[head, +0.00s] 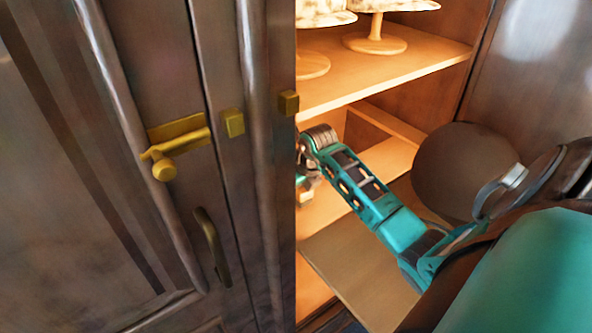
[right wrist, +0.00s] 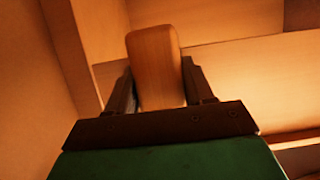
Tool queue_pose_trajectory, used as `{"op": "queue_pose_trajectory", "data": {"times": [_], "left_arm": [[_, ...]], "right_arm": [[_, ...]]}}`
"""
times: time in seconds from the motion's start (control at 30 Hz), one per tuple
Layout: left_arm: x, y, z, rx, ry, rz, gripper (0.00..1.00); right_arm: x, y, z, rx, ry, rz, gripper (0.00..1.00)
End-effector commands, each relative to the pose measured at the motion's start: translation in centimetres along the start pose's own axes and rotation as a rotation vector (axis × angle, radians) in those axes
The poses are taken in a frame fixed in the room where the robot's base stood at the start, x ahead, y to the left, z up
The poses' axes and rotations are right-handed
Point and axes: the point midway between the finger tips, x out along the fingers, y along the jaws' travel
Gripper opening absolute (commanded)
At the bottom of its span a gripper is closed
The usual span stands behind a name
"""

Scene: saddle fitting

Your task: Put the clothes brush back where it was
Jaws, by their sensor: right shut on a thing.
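My right gripper (head: 306,182) reaches into the lit wooden cabinet, below the shelf, partly hidden behind the edge of the dark door. In the right wrist view, my right gripper (right wrist: 158,88) is shut on a smooth, light-brown wooden piece with rounded corners, apparently the clothes brush (right wrist: 155,62). It stands up between the two dark fingers. Its bristles do not show, and in the head view I cannot make the brush out clearly. My left gripper is not in view.
The dark door (head: 245,180) with a brass bolt (head: 180,140) and handle (head: 212,245) fills the left. The upper shelf (head: 420,75) holds wooden stands (head: 375,42) with pale tops. A flat wooden board (head: 365,262) lies below my arm. A dark brown rounded shape (head: 460,160) is at right.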

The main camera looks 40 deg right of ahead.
Motion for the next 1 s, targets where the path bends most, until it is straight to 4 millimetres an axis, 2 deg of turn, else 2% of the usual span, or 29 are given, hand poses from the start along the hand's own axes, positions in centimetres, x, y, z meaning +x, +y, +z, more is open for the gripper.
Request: {"op": "queue_pose_trajectory", "data": {"times": [0.13, 0.17, 0.4, 0.77, 0.87, 1.0], "left_arm": [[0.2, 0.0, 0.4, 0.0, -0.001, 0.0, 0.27], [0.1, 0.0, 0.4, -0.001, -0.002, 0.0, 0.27], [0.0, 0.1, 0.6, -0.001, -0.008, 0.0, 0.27], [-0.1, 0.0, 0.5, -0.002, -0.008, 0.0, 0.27], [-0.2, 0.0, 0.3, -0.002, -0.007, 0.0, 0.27], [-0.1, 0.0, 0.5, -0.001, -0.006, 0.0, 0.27]], "right_arm": [[0.6, 0.0, -0.3, -0.001, 0.002, 0.0, 0.24], [0.5, 0.0, -0.3, -0.001, 0.003, 0.0, 0.55], [0.6, 0.2, -0.4, -0.001, 0.007, 0.003, 0.78], [0.5, 0.4, -0.5, -0.001, 0.012, 0.008, 0.78], [-0.2, 0.2, -0.3, -0.003, 0.01, 0.005, 0.78], [-2.5, 0.0, -0.2, -0.005, 0.005, -0.002, 0.78]]}}
